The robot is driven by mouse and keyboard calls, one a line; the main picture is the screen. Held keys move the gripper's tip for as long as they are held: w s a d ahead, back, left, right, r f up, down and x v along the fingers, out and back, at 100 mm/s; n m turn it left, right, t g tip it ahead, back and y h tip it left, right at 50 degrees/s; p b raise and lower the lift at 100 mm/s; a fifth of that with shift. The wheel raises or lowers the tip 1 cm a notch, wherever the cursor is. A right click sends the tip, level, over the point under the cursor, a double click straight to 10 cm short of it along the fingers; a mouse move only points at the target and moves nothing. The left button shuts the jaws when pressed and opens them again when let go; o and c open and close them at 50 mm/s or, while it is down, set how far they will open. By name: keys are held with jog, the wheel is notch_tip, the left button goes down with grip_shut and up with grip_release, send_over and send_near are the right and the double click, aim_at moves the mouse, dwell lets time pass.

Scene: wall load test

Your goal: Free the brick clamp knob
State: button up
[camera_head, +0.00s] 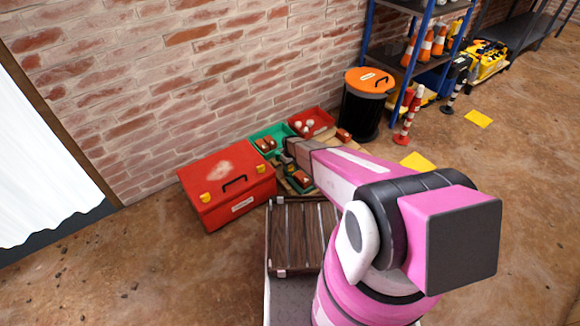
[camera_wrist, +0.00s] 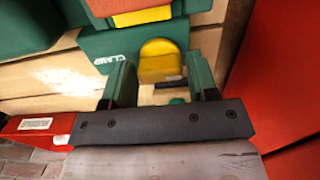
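The green clamp (camera_wrist: 112,45), lettered "CLAMP", fills the upper middle of the wrist view. Its yellow knob (camera_wrist: 159,62) has a rounded top. A red brick (camera_wrist: 108,6) lies above a yellow strip at the top edge. My gripper (camera_wrist: 160,76) is open; its two green-sided fingers reach up to the left and right of the knob. I cannot tell whether either finger touches it. In the head view, my gripper (camera_head: 297,152) reaches in low by the wall, and a small red brick (camera_head: 302,178) shows beside it; the knob is hidden there.
A red toolbox (camera_head: 225,180) stands close on the left. A green bin (camera_head: 262,136) and a red bin (camera_head: 325,120) stand behind, against the brick wall. A black bucket with an orange lid (camera_head: 369,80) stands to the right. A dark slatted crate (camera_head: 285,240) is nearer me.

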aim_at(290, 166)
jog(key=shift+o, duration=0.9)
jog(key=shift+r, duration=0.15)
notch_tip(290, 166, up, 10)
jog(key=shift+r, duration=0.25)
jog(key=s+d+r+m, duration=0.2)
jog(key=s+d+r, duration=0.3)
jog(key=s+r, duration=0.4)
jog(key=s+d+r+m, duration=0.2)
jog(key=s+d+r, duration=0.3)
jog(key=s+r, duration=0.4)
jog(key=s+d+r+m, duration=0.3)
jog(key=s+d+r, duration=0.2)
jog(key=r, duration=0.8)
jog(key=s, duration=0.3)
jog(key=shift+s+r, duration=0.15)
jog(key=shift+s, duration=0.25)
jog(key=shift+d, duration=0.1)
